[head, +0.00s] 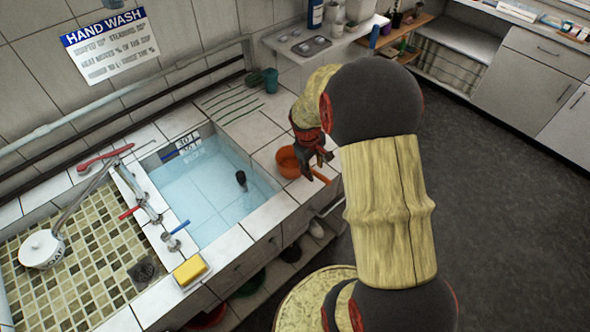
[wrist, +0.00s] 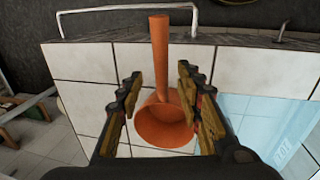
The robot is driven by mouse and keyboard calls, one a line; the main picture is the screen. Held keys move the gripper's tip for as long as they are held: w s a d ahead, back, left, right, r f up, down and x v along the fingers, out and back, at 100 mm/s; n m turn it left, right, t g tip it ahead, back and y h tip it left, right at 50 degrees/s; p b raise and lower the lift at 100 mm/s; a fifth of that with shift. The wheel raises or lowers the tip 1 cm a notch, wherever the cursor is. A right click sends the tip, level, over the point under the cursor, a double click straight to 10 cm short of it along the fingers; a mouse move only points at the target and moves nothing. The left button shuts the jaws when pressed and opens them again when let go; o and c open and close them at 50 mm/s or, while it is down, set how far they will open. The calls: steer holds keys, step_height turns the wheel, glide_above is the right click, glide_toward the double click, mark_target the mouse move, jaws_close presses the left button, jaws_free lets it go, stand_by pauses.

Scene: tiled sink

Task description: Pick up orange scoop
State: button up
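The orange scoop (head: 288,162) rests on the white tiled counter just right of the sink basin in the head view. In the wrist view the scoop (wrist: 163,124) shows its round bowl nearest me, with its handle pointing away over the counter edge. My gripper (head: 318,158) is over the scoop in the head view and hides part of it. In the wrist view my gripper (wrist: 160,78) is open, with one finger on each side of the scoop. Clear space shows between each finger and the handle.
The water-filled basin (head: 212,185) lies left of the scoop. A green cup (head: 270,80) stands at the back of the counter. A yellow sponge (head: 190,270) lies near the front edge. A metal rail (wrist: 130,9) runs along the counter's outer edge. Open floor lies to the right.

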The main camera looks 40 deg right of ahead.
mark_target(314, 171)
steer(key=f, duration=0.3)
steer(key=shift+d+f+b, duration=0.2)
steer(key=shift+b, duration=0.1)
steer(key=c, duration=0.3)
jaws_close()
steer(key=shift+r, duration=0.1)
